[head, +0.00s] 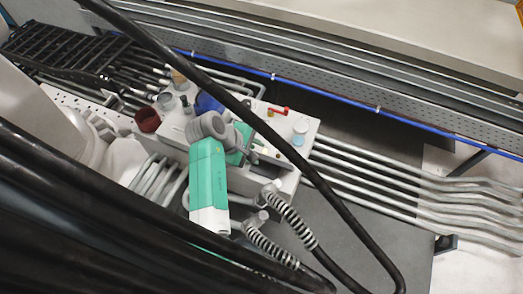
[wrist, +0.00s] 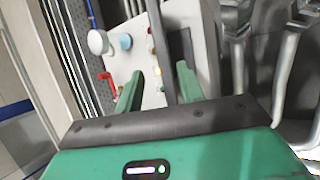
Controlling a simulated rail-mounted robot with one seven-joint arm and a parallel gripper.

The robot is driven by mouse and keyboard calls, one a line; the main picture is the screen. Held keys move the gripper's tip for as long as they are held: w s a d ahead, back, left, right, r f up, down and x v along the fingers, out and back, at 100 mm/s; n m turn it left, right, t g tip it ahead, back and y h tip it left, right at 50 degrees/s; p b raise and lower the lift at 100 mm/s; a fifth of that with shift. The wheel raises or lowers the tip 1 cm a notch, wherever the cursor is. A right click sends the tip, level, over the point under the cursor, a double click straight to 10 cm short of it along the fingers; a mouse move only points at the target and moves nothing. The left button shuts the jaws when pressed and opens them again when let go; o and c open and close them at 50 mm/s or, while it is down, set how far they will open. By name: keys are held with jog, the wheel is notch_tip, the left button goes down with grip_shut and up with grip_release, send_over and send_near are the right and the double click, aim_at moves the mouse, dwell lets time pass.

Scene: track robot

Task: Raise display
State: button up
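A dark flat slab (head: 268,153), which may be the display, lies low on the white box (head: 312,128), just right of my gripper. The slab also shows in the wrist view (wrist: 181,48) beyond the right finger, lying along the white panel; its face cannot be made out. My gripper (head: 253,150) is over the box, close to the slab. In the wrist view its two green fingers (wrist: 160,75) are apart, with white panel and part of the dark slab showing between and beyond them. I cannot tell whether a finger touches the slab.
A red-handled valve (head: 278,111), a white round knob (head: 301,125) and a light-blue cap (head: 298,139) stand on the box. A maroon cup (head: 147,120) and a blue part (head: 208,102) stand further left. Grey pipes (head: 380,180) run right. Ribbed hoses (head: 290,220) hang in front.

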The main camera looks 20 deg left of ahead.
aim_at(276, 161)
jog(key=shift+c, duration=0.2)
